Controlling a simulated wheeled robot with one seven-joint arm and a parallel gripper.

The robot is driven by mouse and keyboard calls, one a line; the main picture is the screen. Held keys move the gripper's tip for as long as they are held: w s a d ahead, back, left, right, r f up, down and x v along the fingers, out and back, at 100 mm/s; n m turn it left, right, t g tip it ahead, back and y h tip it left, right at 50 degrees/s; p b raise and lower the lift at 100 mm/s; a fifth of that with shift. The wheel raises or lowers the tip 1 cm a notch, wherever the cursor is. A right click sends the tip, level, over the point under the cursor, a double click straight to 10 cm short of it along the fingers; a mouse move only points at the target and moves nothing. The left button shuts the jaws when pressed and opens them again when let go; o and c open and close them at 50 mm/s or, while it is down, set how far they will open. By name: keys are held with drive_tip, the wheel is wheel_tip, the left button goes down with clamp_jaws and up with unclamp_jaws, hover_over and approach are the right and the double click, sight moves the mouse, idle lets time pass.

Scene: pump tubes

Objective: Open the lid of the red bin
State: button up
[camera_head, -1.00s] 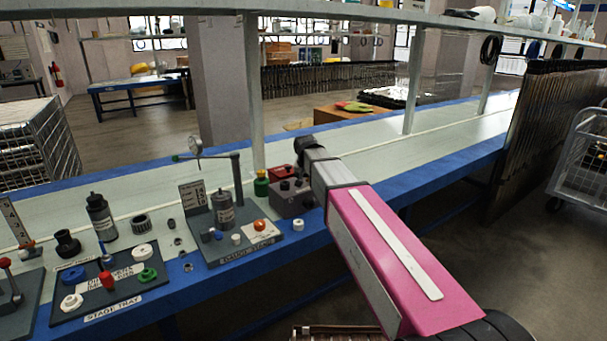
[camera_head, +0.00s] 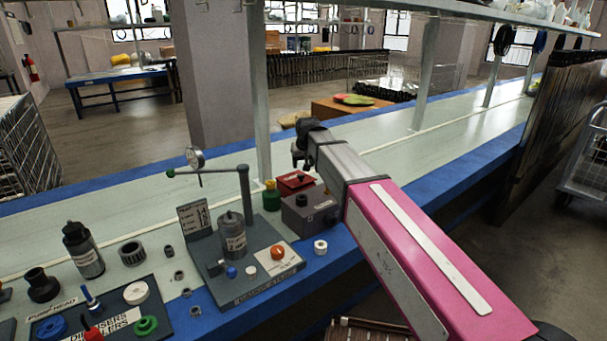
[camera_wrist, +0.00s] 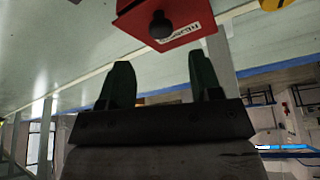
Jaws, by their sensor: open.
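The red bin (camera_head: 294,181) is a small red box on the bench, behind a dark grey box and right of a green bottle. In the wrist view the red bin (camera_wrist: 185,22) is at the top, with a round black knob and a white label. Its lid looks shut, though the top edge of that view cuts it off. My gripper (camera_wrist: 160,78) is open and empty, its two dark fingers apart and pointing toward the bin, not touching it. In the head view my gripper (camera_head: 300,156) hangs just above and beyond the bin, partly hidden by my wrist.
The grey box (camera_head: 308,212) stands close in front of the bin, and the green bottle (camera_head: 271,196) close to its left. A gauge stand (camera_head: 244,200) with a tall post is further left. A shelf post (camera_head: 261,100) rises behind. The bench (camera_head: 420,150) to the right is mostly clear.

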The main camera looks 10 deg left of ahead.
sight(301, 175)
drive_tip(key=x, duration=0.7)
drive_tip(key=shift+s, duration=0.1)
clamp_jaws()
drive_tip(key=shift+r, duration=0.1)
drive_tip(key=shift+a, duration=0.1)
drive_tip(key=shift+w+a+r+g+h, duration=0.3)
drive_tip(key=shift+r+g+h, duration=0.15)
drive_tip(key=shift+r, duration=0.1)
drive_tip(key=shift+w+a+r+g+h, duration=0.35)
drive_tip(key=shift+r+h, duration=0.05)
drive_tip(key=shift+r, duration=0.15)
drive_tip(key=shift+w+a+r+g+h, duration=0.3)
drive_tip(key=shift+r+g+h, duration=0.15)
drive_tip(key=shift+r, duration=0.1)
drive_tip(key=shift+w+a+r+n+g+h, duration=0.15)
drive_tip(key=shift+w+a+r+g+h, duration=0.35)
drive_tip(key=shift+a+r+g+h, duration=0.25)
drive_tip(key=shift+w+a+r+n+g+h, duration=0.15)
drive_tip(key=shift+w+a+r+g+h, duration=0.35)
drive_tip(key=shift+h, duration=0.35)
drive_tip(key=shift+s, duration=0.1)
